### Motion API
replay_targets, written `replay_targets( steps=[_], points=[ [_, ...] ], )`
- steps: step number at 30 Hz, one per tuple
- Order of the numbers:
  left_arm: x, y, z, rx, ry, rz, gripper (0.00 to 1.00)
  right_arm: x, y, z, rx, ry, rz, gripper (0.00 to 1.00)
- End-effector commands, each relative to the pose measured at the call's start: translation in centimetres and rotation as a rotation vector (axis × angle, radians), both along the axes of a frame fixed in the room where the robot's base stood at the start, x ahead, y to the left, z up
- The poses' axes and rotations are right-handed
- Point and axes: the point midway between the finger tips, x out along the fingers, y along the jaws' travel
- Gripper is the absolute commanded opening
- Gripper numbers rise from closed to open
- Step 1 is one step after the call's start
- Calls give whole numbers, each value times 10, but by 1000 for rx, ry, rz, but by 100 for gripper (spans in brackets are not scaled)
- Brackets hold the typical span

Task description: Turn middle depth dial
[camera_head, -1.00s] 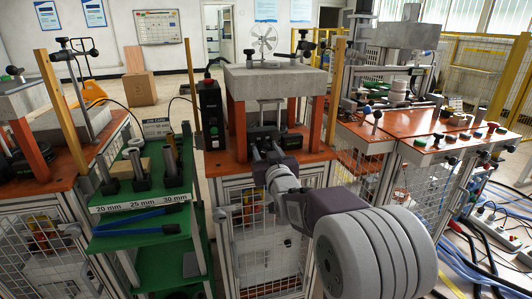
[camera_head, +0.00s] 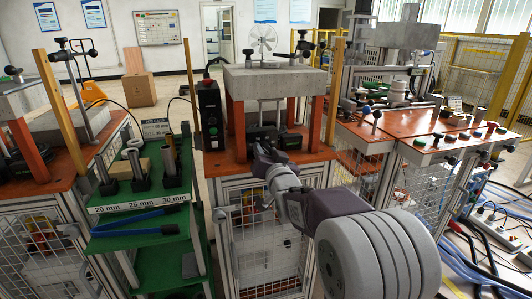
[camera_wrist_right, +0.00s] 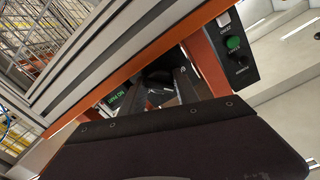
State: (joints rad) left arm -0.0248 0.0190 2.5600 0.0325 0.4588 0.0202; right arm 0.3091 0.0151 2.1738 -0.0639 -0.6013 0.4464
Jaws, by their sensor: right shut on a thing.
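My right gripper (camera_head: 260,146) reaches in to the front of the middle station, under its grey block (camera_head: 272,80) and between the orange posts. In the right wrist view, its two dark fingers (camera_wrist_right: 160,82) stand on either side of a dark round dial (camera_wrist_right: 156,76) and are shut on it. The fingers and shadow hide much of the dial. A small display with green digits (camera_wrist_right: 117,96) sits beside the left finger. In the head view, the gripper covers the dial, and a dark unit (camera_head: 289,141) shows beside it. My left gripper is in neither view.
A black control box (camera_head: 210,115) stands left of the station; its green button (camera_wrist_right: 233,43) shows in the wrist view. A green rack (camera_head: 150,205) marked 20, 25 and 30 mm is further left. Orange posts (camera_head: 317,122) flank the gripper closely.

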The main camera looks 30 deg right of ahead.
Motion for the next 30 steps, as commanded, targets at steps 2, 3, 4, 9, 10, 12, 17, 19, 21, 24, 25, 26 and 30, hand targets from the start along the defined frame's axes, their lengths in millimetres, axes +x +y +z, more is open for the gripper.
replay_targets(
  steps=[2, 3, 4, 9, 10, 12, 17, 19, 21, 24, 25, 26, 30],
  points=[
    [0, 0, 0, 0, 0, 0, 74, 0, 0, 1, 57, -13, 1, 0],
    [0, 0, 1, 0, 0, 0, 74, 0, 0, 1, 85, -20, 1, 0],
    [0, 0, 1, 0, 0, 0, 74, 0, 0, 1, 106, -25, 1, 0],
    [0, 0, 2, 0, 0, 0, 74, 0, 0, 1, 207, -50, 1, 0],
    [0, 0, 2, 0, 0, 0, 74, 0, 0, 1, 221, -53, 1, 0],
    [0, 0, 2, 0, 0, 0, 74, 0, 0, 1, 250, -60, 1, 0],
    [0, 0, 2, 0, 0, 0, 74, 0, 0, 1, 298, -72, 1, 0],
    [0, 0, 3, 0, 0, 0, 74, 0, 0, 1, 310, -75, 1, 0],
    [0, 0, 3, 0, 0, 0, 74, 0, 0, 1, 319, -77, 1, 0],
    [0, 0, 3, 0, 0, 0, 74, 0, 0, 1, 325, -78, 1, 0],
    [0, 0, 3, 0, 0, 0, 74, 0, 0, 1, 325, -78, 1, 0],
    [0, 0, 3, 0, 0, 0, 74, 0, 0, 1, 326, -79, 1, 0],
    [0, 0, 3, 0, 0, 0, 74, 0, 0, 1, 326, -79, 1, 0]
  ],
)
